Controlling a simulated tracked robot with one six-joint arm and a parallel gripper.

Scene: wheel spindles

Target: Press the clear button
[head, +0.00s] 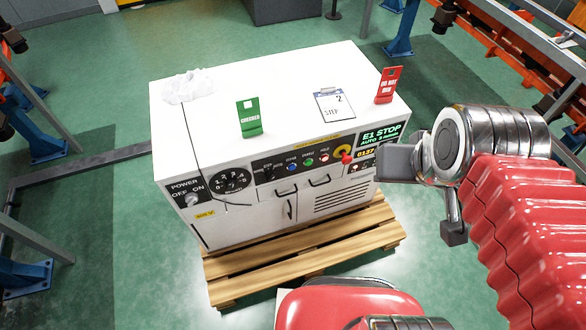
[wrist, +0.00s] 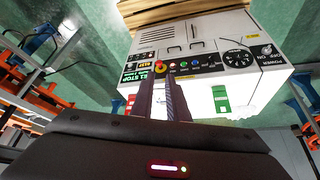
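A white control cabinet (head: 275,90) stands on a pallet, with a dark button panel on its front. A blue button (head: 291,167) sits between a selector knob (head: 268,172) and a green button (head: 309,161); the small labels above are hard to read. A red button (head: 326,156) is right of the green one. In the head view my wrist is right of the panel.
A red emergency stop (head: 346,158) on yellow and a display reading E1 STOP (head: 381,135) are at the panel's right. A green tag (head: 249,117), clipboard (head: 334,104), red tag (head: 386,85) and crumpled white sheet (head: 188,87) are on top. The pallet (head: 300,262) juts out in front.

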